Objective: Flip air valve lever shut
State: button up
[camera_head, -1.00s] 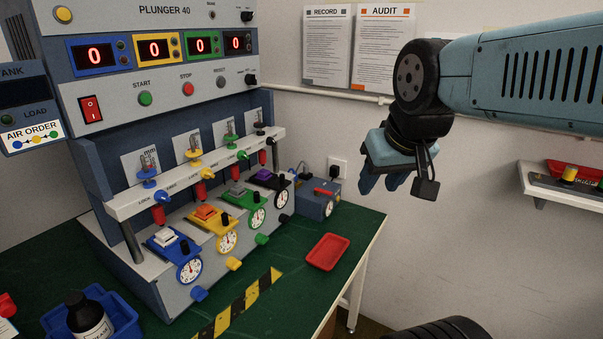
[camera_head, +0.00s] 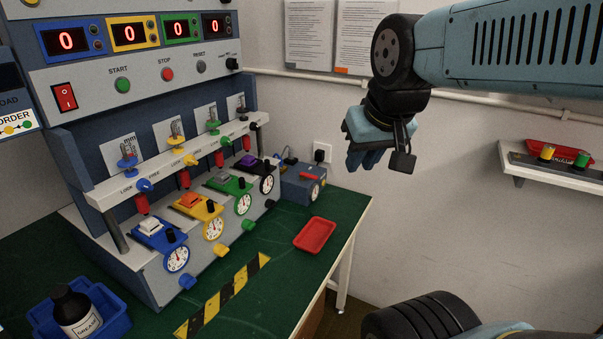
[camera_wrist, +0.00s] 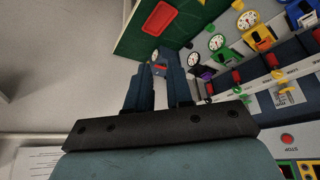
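A small blue box with a round gauge and a red lever (camera_head: 311,176) on top stands at the back right of the green bench, beside the keypad tester. I take this box (camera_head: 297,190) to be the air valve unit. The lever looks laid along the top, but its exact setting is too small to tell. In the wrist view the box (camera_wrist: 165,57) shows beyond my fingertips, partly hidden by them. My gripper (camera_head: 364,160) hangs in the air to the right of the box and above it, apart from it. In the wrist view my gripper (camera_wrist: 159,76) has a gap between its fingers and holds nothing.
The keypad tester (camera_head: 160,75) with coloured stations fills the left. A red tray (camera_head: 315,233) lies near the bench's right edge. A blue bin (camera_head: 110,310) holds a dark grease bottle (camera_head: 75,310). A wall shelf (camera_head: 555,176) is at right.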

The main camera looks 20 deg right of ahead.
jog(key=w, duration=0.3)
jog(key=w+m, duration=0.1)
jog(key=w, duration=0.2)
jog(key=w+m, duration=0.1)
jog(key=w, duration=0.2)
jog(key=shift+w+d+f+g, duration=0.3)
jog(key=shift+d+f+g, duration=0.05)
jog(key=shift+d+g, duration=0.05)
grip_shut()
jog(key=w+a+f+m+h, duration=0.1)
jog(key=w+f+m, duration=0.1)
jog(key=w+f, duration=0.4)
jog(key=w+f+m+g+h, duration=0.1)
jog(key=w+f, duration=0.5)
jog(key=w, duration=0.6)
jog(key=w+a+f+m+h, duration=0.1)
jog(key=w+f+m, duration=0.2)
jog(key=w+f, duration=0.4)
jog(key=w, duration=0.3)
jog(key=shift+a+m+g, duration=0.3)
jog(key=shift+m, duration=0.1)
jog(key=shift+w, duration=0.1)
